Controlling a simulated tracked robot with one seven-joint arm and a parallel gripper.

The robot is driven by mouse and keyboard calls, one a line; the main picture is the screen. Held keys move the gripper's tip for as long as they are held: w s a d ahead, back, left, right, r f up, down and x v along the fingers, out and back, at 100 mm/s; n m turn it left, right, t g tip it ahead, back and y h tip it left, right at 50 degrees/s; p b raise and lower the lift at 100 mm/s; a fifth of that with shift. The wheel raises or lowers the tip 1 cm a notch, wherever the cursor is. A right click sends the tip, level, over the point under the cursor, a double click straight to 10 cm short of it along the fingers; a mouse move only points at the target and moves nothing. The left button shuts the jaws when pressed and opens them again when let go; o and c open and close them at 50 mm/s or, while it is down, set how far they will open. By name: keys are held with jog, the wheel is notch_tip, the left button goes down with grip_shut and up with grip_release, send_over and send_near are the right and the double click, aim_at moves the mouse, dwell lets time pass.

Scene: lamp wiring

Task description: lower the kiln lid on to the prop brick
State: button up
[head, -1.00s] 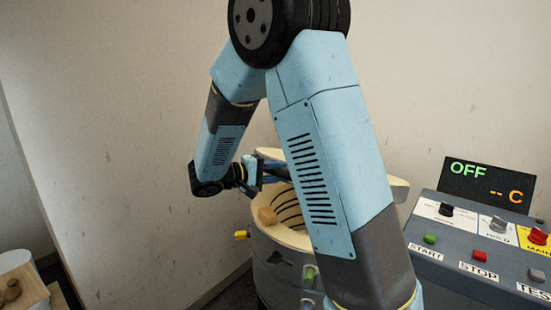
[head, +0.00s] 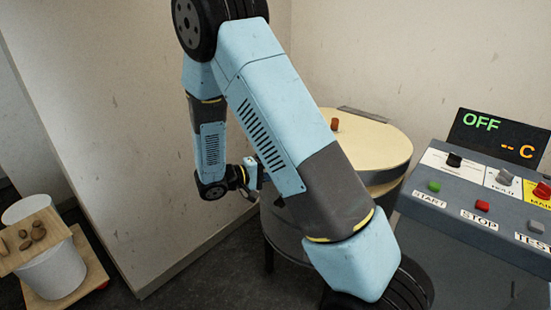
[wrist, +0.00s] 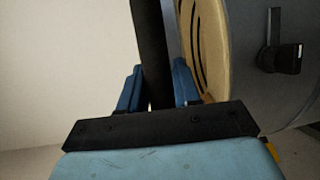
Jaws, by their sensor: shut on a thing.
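The kiln lid (head: 377,140), a cream disc with an orange knob, lies over the kiln in the head view. A gap shows between it and the kiln's cream rim (head: 392,184) at the right. My gripper (head: 258,172) is at the kiln's left side, partly behind my arm. In the wrist view my gripper (wrist: 156,90) is shut on a dark bar (wrist: 150,45), which looks like the lid's handle. The kiln (wrist: 245,60) is to the right of it. The prop brick is not visible, so I cannot tell whether the lid touches it.
A control panel (head: 470,205) stands right of the kiln, its display (head: 497,137) reading OFF. A white bucket (head: 52,270) and a wooden board (head: 35,240) with small brown lumps are at the lower left. The wall is close behind the kiln.

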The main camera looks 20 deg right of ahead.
jog(key=shift+s+a+f, duration=0.15)
jog(key=shift+f, duration=0.1)
jog(key=o, duration=1)
jog(key=shift+c, duration=0.2)
jog(key=shift+a, duration=0.1)
jog(key=s+a+r, duration=0.1)
jog(key=s+a, duration=0.1)
jog(key=a, duration=1.1)
jog(key=shift+a+r, duration=0.2)
jog(key=shift+a, duration=0.05)
jog(key=shift+s, duration=0.1)
